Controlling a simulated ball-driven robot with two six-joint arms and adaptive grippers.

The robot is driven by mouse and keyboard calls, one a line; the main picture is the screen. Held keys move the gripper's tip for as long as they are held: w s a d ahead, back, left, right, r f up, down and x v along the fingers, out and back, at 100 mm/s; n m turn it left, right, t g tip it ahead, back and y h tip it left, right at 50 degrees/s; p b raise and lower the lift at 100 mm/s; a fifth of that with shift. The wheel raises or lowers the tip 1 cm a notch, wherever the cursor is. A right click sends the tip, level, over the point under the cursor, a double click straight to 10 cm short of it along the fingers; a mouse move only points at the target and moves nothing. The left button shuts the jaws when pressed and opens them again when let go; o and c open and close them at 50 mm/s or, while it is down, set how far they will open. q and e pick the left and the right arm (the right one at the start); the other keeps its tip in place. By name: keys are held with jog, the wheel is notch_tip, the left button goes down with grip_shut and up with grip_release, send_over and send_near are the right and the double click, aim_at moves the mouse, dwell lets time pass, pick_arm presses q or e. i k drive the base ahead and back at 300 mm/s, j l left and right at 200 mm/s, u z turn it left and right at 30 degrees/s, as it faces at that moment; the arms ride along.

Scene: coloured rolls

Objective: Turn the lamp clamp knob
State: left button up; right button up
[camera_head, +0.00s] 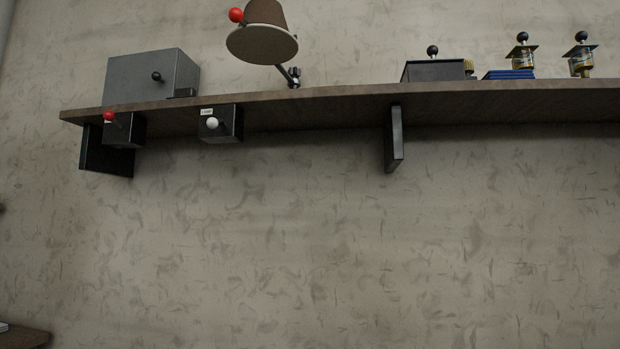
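A lamp with a brown shade (264,22) stands on the wall shelf, its pale round underside facing down and left. A red ball (236,15) sticks out at the shade's left side. The lamp's dark jointed arm (292,76) meets the shelf top. Below the shelf edge hangs a dark box with a small white label and a white ball knob (212,123); the label is too small to read. Left of it is another dark box with a red ball knob (108,116). I cannot tell which knob is the lamp clamp's. Neither gripper is in view.
The long brown shelf (330,107) rests on dark brackets (394,139). On it are a grey box (150,77), a dark box (435,71), a blue stack (510,74) and two ball-topped devices (521,52). The wall below is bare. A surface corner (24,337) shows lower left.

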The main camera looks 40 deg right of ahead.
aim_at(294, 72)
jog(key=j+z, duration=0.15)
jog(key=z, duration=0.25)
jog(key=j+z, duration=0.1)
jog(key=z, duration=0.3)
jog(key=k+j+z, duration=0.1)
jog(key=z, duration=0.3)
